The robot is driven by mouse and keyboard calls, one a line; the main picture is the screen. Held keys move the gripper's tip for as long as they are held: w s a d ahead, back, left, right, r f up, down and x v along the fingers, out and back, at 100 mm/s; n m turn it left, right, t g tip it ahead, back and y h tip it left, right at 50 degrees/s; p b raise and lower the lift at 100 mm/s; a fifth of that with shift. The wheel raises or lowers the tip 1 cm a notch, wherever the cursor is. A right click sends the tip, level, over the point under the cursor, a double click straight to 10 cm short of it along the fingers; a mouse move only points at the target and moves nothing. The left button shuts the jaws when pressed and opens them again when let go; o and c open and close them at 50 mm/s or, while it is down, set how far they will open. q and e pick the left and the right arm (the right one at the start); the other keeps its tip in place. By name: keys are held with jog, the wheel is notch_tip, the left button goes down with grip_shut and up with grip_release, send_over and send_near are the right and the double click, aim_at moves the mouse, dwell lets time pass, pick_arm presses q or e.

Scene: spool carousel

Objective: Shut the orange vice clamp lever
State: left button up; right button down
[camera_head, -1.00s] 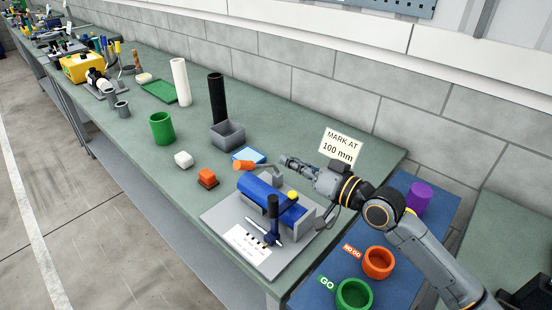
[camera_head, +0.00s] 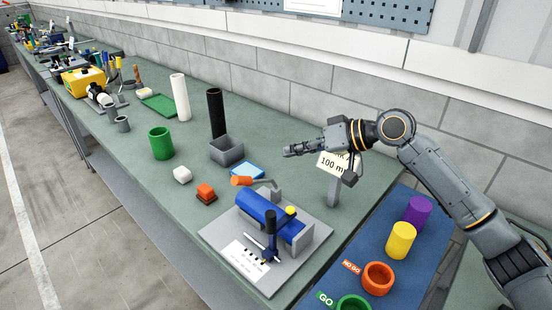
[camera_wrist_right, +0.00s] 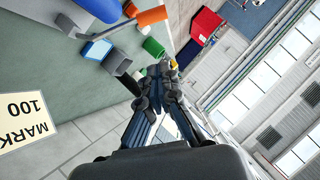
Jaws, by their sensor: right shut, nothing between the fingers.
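The vice clamp lever has an orange grip (camera_head: 241,181) on a grey arm and lies to the left over the far end of the blue tube (camera_head: 262,206) in the vice. The orange grip also shows at the top of the right wrist view (camera_wrist_right: 152,16). The vice sits on a grey base plate (camera_head: 222,236). My right gripper (camera_head: 287,152) is shut and empty, above and behind the lever, apart from it. Its closed fingers show in the right wrist view (camera_wrist_right: 160,70). My left gripper is in neither view.
A sign on a post (camera_head: 333,185) stands close under my right wrist. A grey box (camera_head: 226,151) and a blue-and-white block (camera_head: 247,169) stand near the lever. A blue mat (camera_head: 375,225) with coloured cylinders and cups is at the right. The wall runs behind.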

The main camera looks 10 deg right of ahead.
jog(key=s+f+p+x, duration=0.2)
jog(key=p+x, duration=0.2)
jog(key=x, duration=0.8)
jog(key=shift+p, duration=0.3)
